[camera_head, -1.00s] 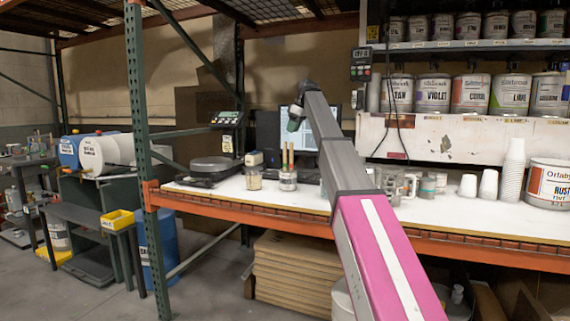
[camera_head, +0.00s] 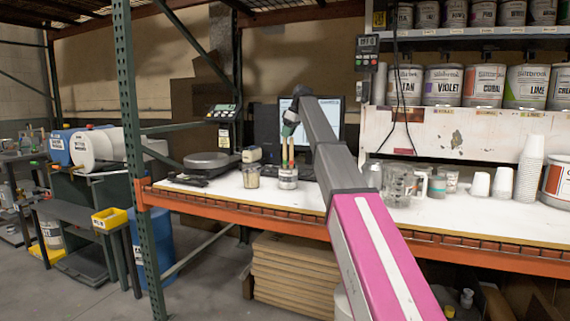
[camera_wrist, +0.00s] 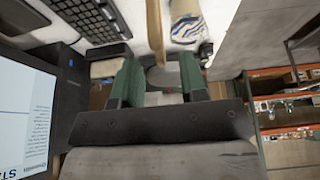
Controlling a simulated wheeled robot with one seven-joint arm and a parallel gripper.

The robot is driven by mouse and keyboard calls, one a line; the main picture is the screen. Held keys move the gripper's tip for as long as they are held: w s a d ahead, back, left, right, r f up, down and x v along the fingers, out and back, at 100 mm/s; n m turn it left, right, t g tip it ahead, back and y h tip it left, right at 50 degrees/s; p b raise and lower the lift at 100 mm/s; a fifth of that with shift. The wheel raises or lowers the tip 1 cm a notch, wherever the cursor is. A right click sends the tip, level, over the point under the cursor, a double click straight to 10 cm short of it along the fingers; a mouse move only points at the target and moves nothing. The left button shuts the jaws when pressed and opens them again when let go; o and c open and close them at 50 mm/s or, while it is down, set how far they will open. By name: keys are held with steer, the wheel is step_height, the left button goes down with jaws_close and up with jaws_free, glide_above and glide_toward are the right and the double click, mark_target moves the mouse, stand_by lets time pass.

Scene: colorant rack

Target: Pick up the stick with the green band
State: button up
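Two upright sticks stand in a glass jar (camera_head: 288,178) on the white worktop in the head view: a left stick (camera_head: 284,155) and a right stick (camera_head: 292,155). I cannot make out which one bears a green band. My gripper (camera_head: 288,134) points down at their upper ends, overlapping them in the picture. In the wrist view its green fingers (camera_wrist: 160,80) are spread apart. A wooden stick (camera_wrist: 155,30) shows just beyond the gap between them, not clearly touching either finger. The stick's lower end is unclear there.
A second jar (camera_head: 251,176) stands left of the stick jar, near a round scale (camera_head: 210,160). A monitor (camera_head: 322,120) stands behind my gripper. Glass measuring cups (camera_head: 398,185) and white paper cups (camera_head: 529,170) stand to the right. An orange beam (camera_head: 240,216) edges the worktop.

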mark_target(284, 141)
steer(key=x, duration=0.4)
steer(key=shift+a+f, duration=0.25)
steer(key=shift+f, duration=0.1)
jaws_close()
steer(key=shift+r, duration=0.15)
